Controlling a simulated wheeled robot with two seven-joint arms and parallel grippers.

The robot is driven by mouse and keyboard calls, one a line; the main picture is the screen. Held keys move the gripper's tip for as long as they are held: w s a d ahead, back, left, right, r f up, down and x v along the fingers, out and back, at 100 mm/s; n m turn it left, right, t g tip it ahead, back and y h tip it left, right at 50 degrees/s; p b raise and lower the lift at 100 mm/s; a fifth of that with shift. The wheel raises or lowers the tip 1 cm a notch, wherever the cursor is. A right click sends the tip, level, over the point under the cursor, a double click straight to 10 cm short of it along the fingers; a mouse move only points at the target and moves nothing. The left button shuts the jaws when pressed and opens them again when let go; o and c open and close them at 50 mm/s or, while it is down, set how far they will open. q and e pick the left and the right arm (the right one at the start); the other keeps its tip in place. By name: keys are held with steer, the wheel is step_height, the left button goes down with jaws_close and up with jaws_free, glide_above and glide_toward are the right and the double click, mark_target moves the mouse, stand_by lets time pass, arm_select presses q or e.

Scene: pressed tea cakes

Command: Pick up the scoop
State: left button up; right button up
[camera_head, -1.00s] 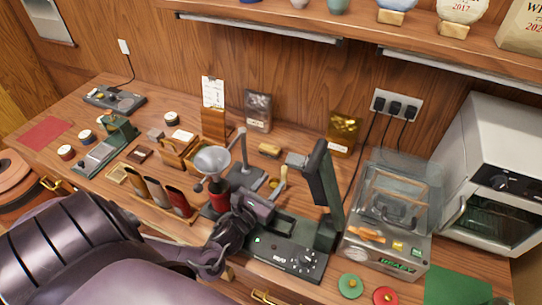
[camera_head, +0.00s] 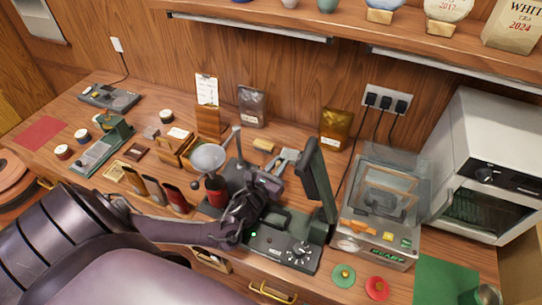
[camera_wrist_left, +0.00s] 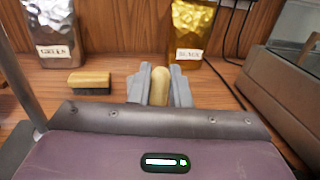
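The scoop shows only as a rounded pale wooden handle (camera_wrist_left: 160,88) in the left wrist view, standing between the two grey fingers of my left gripper (camera_wrist_left: 160,82). The fingers flank the handle closely on both sides; I cannot tell whether they press on it. In the head view my left gripper (camera_head: 287,158) reaches over the counter behind the dark machine, its fingers pointing toward the wall. The rest of the scoop is hidden by the gripper there. My right gripper is not in view.
A wooden-backed brush (camera_wrist_left: 90,82) lies left of the fingers. A silver bag (camera_head: 252,106) and a gold bag (camera_head: 335,127) stand behind. A funnel (camera_head: 208,158) stands left of my gripper, a dark upright panel (camera_head: 318,180) right. A clear-lidded machine (camera_head: 375,250) is farther right.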

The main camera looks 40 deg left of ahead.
arm_select(q)
steer(key=shift+c, duration=1.1)
jaws_close()
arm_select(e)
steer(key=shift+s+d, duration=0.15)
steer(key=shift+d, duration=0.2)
arm_select(q)
steer(key=shift+r, duration=0.1)
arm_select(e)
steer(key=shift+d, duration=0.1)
arm_select(q)
steer(key=shift+r, duration=0.15)
step_height(320, 180, up, 20)
steer(key=b, duration=0.2)
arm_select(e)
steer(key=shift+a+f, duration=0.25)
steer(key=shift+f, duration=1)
arm_select(q)
steer(key=shift+f, duration=0.2)
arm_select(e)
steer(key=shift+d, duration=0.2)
